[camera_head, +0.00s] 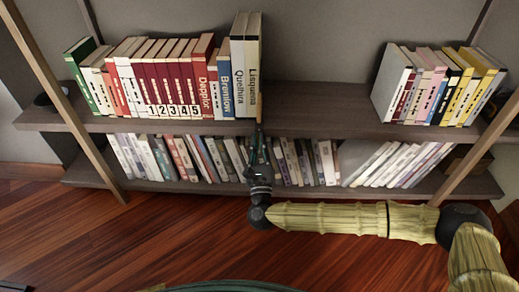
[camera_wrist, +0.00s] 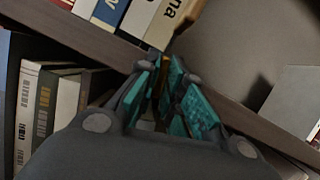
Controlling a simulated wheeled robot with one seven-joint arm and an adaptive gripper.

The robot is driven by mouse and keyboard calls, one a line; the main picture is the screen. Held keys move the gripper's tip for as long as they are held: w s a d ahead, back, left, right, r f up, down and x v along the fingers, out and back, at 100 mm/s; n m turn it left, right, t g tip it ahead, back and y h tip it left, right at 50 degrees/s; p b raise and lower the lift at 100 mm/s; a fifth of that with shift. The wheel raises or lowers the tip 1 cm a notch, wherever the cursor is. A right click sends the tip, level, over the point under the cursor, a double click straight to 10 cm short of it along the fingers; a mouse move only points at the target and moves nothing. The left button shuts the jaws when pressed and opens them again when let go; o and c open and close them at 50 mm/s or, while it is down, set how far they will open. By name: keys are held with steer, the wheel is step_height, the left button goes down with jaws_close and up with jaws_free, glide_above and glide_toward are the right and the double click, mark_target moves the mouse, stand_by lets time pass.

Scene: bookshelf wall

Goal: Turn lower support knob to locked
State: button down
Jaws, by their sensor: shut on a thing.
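My gripper (camera_head: 259,132) reaches up to the front edge of the upper shelf, just below the right end of the left book row. In the wrist view its teal fingers (camera_wrist: 167,62) are closed together around a thin orange-brown piece (camera_wrist: 158,82). A thin orange-brown upright piece (camera_head: 259,108) also shows in the head view, just above the fingertips beside the last cream book. I cannot make out a knob shape or any locked mark, and the fingers hide most of what they hold.
The upper shelf (camera_head: 320,124) is bare to the right of my gripper, up to another book group (camera_head: 440,88). The lower shelf (camera_head: 330,193) holds a long row of books close behind my gripper. Slanted wooden posts (camera_head: 480,150) stand at both sides.

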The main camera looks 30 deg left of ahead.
steer(key=shift+f+m+t+h+b, duration=0.1)
steer(key=shift+m+t+h+b, duration=0.6)
steer(key=shift+m, duration=1.3)
steer(key=c, duration=1.6)
jaws_free()
steer(key=shift+o, duration=0.2)
steer(key=v, duration=1.2)
steer(key=shift+s+a, duration=0.15)
